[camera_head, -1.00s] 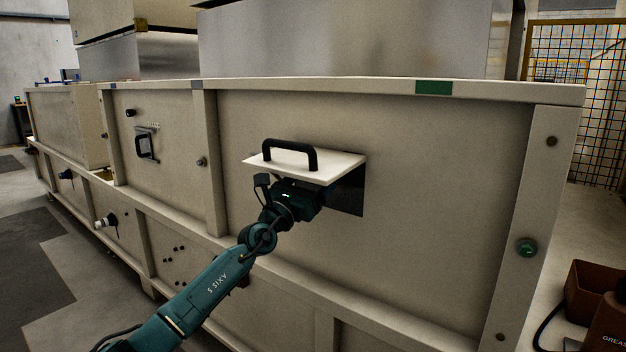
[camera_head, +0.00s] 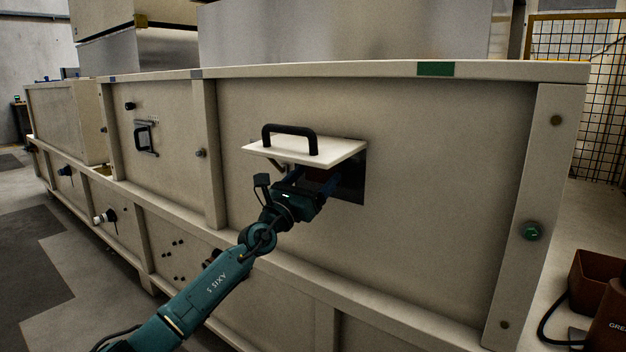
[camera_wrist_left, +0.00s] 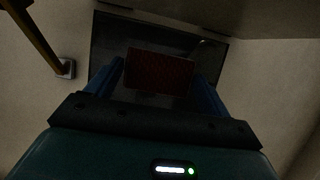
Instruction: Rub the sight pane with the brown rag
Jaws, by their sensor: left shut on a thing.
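The brown rag (camera_wrist_left: 160,72) shows as a dark red-brown patch between the blue fingers of my left gripper (camera_wrist_left: 163,82) in the left wrist view. My left gripper (camera_head: 322,186) is shut on it, just in front of and below a raised white flap (camera_head: 325,152) with a black handle. Behind the rag is a dark rectangle (camera_wrist_left: 108,42), which also shows under the flap in the head view (camera_head: 352,187). It looks like the sight pane or its recess; it is too dark to tell which. I cannot tell whether the rag touches it. My right gripper is not in view.
The flap sticks out from the long beige hopper wall (camera_head: 430,190), above my left gripper. A closed small hatch with a black handle (camera_head: 146,139) is further left. A green button (camera_head: 532,231) sits on the right post. Brown containers (camera_head: 597,278) stand at the lower right.

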